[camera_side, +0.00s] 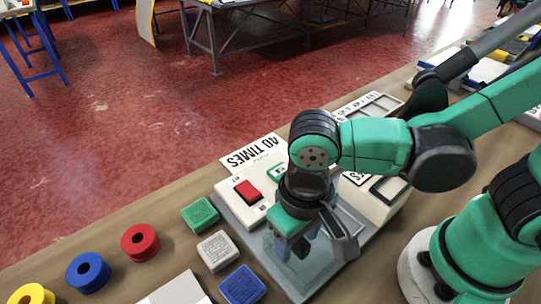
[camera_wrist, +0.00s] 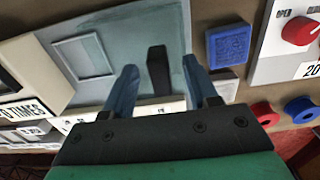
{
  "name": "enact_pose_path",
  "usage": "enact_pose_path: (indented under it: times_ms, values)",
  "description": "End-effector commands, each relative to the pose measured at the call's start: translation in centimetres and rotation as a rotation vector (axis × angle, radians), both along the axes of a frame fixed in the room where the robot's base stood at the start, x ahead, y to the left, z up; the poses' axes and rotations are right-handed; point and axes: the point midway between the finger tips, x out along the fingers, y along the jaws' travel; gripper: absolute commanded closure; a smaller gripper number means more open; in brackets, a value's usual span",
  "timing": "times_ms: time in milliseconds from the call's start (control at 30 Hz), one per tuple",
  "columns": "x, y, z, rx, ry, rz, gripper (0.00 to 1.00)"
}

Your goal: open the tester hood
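The tester shows in the side view as a cream housing with a red switch (camera_side: 248,191), beside a grey, glassy hood (camera_side: 318,270). In the wrist view the hood (camera_wrist: 130,35) looks like a flat grey-blue panel, closed as far as I can tell. A black upright handle (camera_wrist: 158,72) stands on it. My gripper (camera_side: 292,252) points down over the hood. In the wrist view my gripper (camera_wrist: 160,80) is open, one finger on each side of the handle, with visible gaps. The handle is mostly hidden in the side view.
Green (camera_side: 200,214), white (camera_side: 217,250) and blue (camera_side: 242,287) blocks lie left of the tester. Red (camera_side: 140,242), blue (camera_side: 88,272) and yellow (camera_side: 31,294) spools stand farther left. A panel with a red knob (camera_wrist: 298,30) is near the blue block in the wrist view.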

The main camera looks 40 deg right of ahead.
Motion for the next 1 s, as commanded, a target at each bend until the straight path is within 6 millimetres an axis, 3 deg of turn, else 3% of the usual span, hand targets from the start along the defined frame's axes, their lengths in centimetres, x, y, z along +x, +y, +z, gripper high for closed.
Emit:
enact_pose_path:
  times_ms: [267, 700, 1000]
  values:
    - [0.0, 0.0, 0.6, 0.000, 0.002, 0.000, 0.47]
    - [0.0, 0.0, 5.0, 0.000, 0.001, 0.000, 0.47]
    - [0.0, 0.0, 5.6, 0.000, 0.000, 0.000, 0.47]
